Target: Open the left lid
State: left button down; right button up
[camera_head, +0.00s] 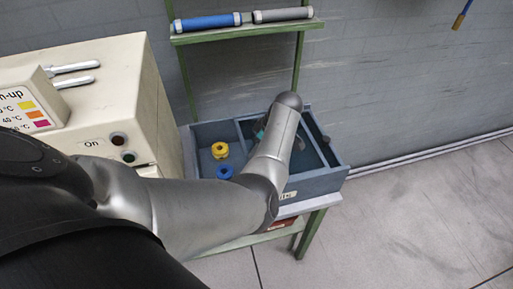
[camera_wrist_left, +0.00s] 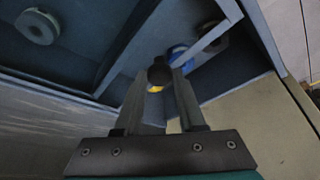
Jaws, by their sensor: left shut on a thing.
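A blue-grey box (camera_head: 318,182) with compartments stands on a green-framed table; it also fills much of the left wrist view (camera_wrist_left: 95,30). My left gripper (camera_wrist_left: 160,84) is shut on a small dark round knob (camera_wrist_left: 160,70) above the box. In the head view my arm hides the fingertips, and only a teal bit near the wrist shows. A yellow ring (camera_head: 219,150) and a blue ring (camera_head: 224,172) lie in the left compartment. I cannot make out the left lid's panel or how far it is open. My right gripper is not in view.
A cream machine (camera_head: 125,95) with an "On" label and buttons stands close to the box's left side. A green shelf (camera_head: 247,32) with a blue and a grey roll rises behind. The floor (camera_head: 420,220) to the right is clear.

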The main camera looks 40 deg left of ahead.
pick_arm(q)
jog(key=c, duration=0.9)
grip_release()
jog(key=o, duration=0.4)
jog(key=shift+r, duration=0.1)
jog(key=shift+p+v, duration=4.45)
jog(key=shift+v, duration=3.15)
jog(key=shift+s+a, duration=0.1)
